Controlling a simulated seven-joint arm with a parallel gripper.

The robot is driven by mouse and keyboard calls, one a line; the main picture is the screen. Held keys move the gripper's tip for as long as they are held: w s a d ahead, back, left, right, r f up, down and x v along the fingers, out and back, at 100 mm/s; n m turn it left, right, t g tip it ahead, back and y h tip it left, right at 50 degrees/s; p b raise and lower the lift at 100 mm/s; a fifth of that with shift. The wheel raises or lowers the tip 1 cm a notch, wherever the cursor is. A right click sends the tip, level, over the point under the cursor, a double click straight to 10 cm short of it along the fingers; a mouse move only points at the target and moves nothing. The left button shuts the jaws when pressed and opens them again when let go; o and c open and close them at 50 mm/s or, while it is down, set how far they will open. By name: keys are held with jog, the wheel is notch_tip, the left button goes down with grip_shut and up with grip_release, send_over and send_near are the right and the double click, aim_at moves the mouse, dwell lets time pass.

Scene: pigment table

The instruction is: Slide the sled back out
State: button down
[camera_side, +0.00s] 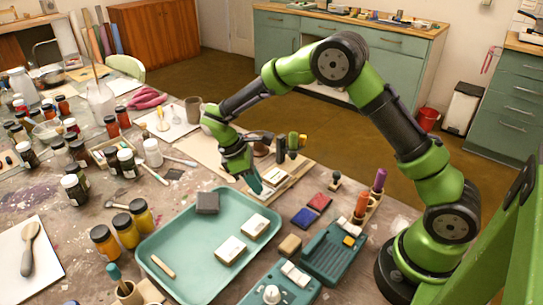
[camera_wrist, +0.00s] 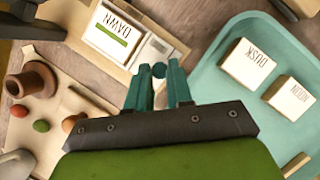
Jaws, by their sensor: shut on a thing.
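My gripper (camera_side: 254,184) is low over the table at the near end of a wooden base (camera_side: 303,163). In the wrist view its teal fingers (camera_wrist: 159,92) are closed around a small dark teal knob (camera_wrist: 159,70). The knob is at the end of a pale grey sled (camera_wrist: 152,50) on the wooden base. A white block marked DAWN (camera_wrist: 113,32), with a green stripe, lies beside the knob, towards the upper left, at the sled. The side view also shows a pale block (camera_side: 275,176) there, partly hidden by my gripper.
A teal tray (camera_side: 192,245) nearby holds blocks marked DUSK (camera_wrist: 246,64) and NOON (camera_wrist: 290,95), a dark grey block (camera_side: 207,203) and a small stick (camera_side: 162,266). Jars crowd the left.

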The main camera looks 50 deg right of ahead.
jog(key=c, duration=1.1)
grip_release()
jog(key=shift+a, duration=0.4)
jog(key=shift+o, duration=0.4)
jog(key=shift+d, duration=0.15)
jog(key=v, duration=1.7)
jog(key=s+d+r+m+t+y, duration=0.2)
jog(key=s+m+t, duration=0.3)
jog(key=s, duration=0.6)
jog(key=s+d+r+m+t+y, duration=0.2)
jog(key=s+m+t, duration=0.3)
jog(key=s+m, duration=0.3)
jog(key=s+r+y, duration=0.1)
jog(key=s, duration=0.3)
jog(key=shift+s+d+r, duration=0.15)
jog(key=shift+s+d, duration=0.15)
jog(key=shift+d, duration=0.05)
